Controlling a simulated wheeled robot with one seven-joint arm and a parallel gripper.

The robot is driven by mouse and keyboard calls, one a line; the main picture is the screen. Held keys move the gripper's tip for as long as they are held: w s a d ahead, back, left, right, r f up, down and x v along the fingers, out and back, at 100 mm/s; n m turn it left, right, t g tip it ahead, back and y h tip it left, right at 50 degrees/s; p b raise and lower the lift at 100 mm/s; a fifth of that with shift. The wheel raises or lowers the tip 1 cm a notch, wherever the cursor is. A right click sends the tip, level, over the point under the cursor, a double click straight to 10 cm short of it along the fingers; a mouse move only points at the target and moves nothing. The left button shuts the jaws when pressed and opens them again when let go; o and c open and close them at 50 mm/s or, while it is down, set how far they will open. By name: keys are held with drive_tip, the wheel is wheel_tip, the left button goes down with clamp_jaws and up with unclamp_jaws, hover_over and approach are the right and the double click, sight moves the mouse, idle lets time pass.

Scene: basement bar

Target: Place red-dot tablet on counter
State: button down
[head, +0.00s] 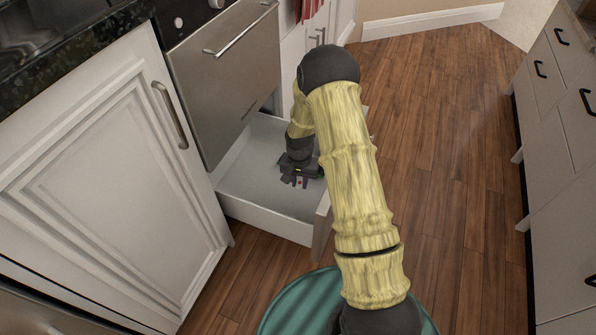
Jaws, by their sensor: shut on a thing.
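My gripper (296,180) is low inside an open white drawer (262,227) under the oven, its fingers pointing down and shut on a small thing. The held thing (301,182) shows only as a tiny dark purplish patch with a hint of red between the fingers. It is too small to tell surely whether it is the red-dot tablet. I cannot tell whether it touches the drawer floor. The dark speckled counter (80,57) is at the upper left, above a white cabinet.
A steel oven front (228,70) stands above the drawer. A white cabinet door (115,170) is at the left. Grey-white drawers (565,130) line the right side. The wood floor (440,130) between is clear. A red striped towel (311,9) hangs at the top.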

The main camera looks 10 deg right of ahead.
drive_tip(key=s+r+n+p, duration=0.1)
drive_tip(key=r+n+p, duration=0.1)
drive_tip(key=r+p, duration=0.4)
drive_tip(key=s+r+n+p, duration=0.2)
drive_tip(key=r+p, duration=0.4)
drive_tip(key=r, duration=0.9)
drive_tip(key=shift+s+d+r+n, duration=0.2)
drive_tip(key=shift+r+n, duration=0.15)
drive_tip(key=shift+n, duration=0.25)
